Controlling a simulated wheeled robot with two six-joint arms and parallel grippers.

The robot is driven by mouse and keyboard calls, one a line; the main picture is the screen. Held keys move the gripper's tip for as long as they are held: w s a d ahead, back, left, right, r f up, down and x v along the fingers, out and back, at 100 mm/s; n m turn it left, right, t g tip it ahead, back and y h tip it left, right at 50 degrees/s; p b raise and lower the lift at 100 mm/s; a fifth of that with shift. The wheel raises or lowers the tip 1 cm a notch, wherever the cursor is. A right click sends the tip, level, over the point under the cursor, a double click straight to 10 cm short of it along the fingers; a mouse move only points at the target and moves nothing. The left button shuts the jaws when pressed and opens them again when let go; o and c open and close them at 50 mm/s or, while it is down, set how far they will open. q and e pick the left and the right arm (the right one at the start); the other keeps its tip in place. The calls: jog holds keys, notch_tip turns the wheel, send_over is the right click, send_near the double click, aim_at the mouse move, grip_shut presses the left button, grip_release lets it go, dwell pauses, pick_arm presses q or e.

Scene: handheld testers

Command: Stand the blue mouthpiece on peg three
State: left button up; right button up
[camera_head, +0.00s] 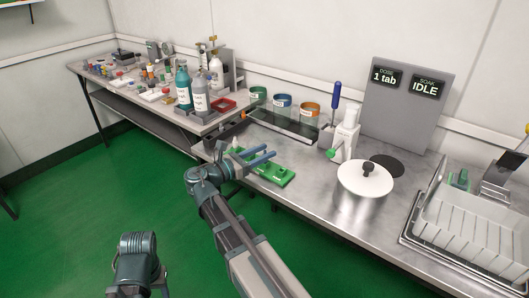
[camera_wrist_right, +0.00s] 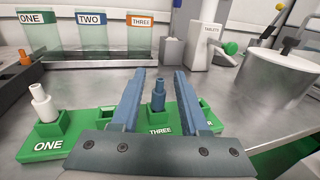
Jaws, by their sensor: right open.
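The green rack (camera_wrist_right: 92,125) with labelled pegs lies on the steel bench, and it also shows in the head view (camera_head: 277,176). The blue mouthpiece (camera_wrist_right: 158,97) stands upright at the spot marked THREE, between my right gripper's fingers. A white mouthpiece (camera_wrist_right: 42,100) stands at ONE. My right gripper (camera_wrist_right: 159,72) is open, one finger on each side of the blue mouthpiece, with a gap showing on both sides. In the head view this gripper (camera_head: 271,153) reaches over the rack and hides part of it. My left arm's end (camera_head: 138,255) is low in the head view; its fingertips are not clear.
Bins marked ONE (camera_wrist_right: 37,40), TWO (camera_wrist_right: 91,41) and THREE (camera_wrist_right: 140,42) stand behind the rack. A white tablet dispenser (camera_head: 346,135) and a lidded pot (camera_head: 365,180) stand to the right. A dish rack (camera_head: 475,232) is at far right.

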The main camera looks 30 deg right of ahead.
jog(key=s+a, duration=0.1)
jog(key=a, duration=1.2)
jog(key=shift+s, duration=0.4)
pick_arm(q)
jog(key=shift+a, duration=0.1)
pick_arm(e)
jog(key=shift+a, duration=0.2)
